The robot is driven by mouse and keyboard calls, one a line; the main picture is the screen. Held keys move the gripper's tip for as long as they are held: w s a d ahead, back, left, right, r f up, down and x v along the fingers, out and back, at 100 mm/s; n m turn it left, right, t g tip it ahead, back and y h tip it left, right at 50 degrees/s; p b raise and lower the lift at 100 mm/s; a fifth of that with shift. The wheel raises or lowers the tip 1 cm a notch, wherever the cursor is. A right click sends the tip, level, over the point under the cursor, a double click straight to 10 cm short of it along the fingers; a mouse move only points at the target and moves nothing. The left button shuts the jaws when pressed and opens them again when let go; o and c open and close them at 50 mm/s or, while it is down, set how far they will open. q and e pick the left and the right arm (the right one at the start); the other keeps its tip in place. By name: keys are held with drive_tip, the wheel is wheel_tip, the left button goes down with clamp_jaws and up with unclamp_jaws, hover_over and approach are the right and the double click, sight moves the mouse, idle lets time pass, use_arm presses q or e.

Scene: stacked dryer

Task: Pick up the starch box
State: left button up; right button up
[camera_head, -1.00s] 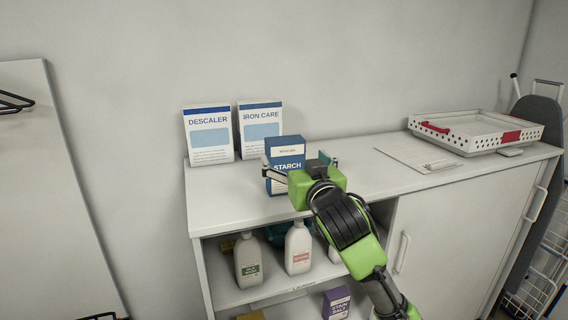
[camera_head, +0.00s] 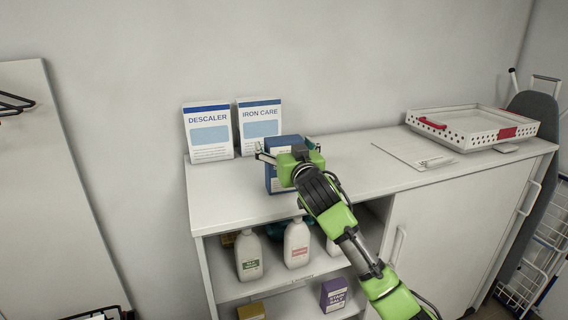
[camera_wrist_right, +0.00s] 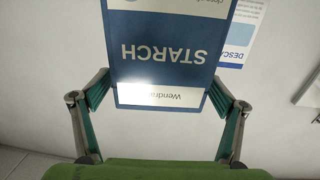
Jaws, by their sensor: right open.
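The blue starch box (camera_head: 270,178) stands upright on the cabinet top, in front of the iron care box. My right gripper (camera_head: 286,149) is open at the box and covers much of its front in the head view. In the right wrist view the starch box (camera_wrist_right: 165,50) appears upside down, with its white band nearest me. My left gripper is not in view.
The descaler box (camera_head: 208,133) and iron care box (camera_head: 260,121) stand behind, near the wall. The cabinet top (camera_head: 228,205) is clear at the front left. A white tray (camera_head: 470,134) lies at the right. Bottles (camera_head: 248,258) fill the open shelf below.

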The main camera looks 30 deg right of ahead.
drive_tip(key=shift+c, duration=0.4)
drive_tip(key=c, duration=1.8)
drive_tip(key=shift+r, duration=0.1)
drive_tip(key=shift+c, duration=0.2)
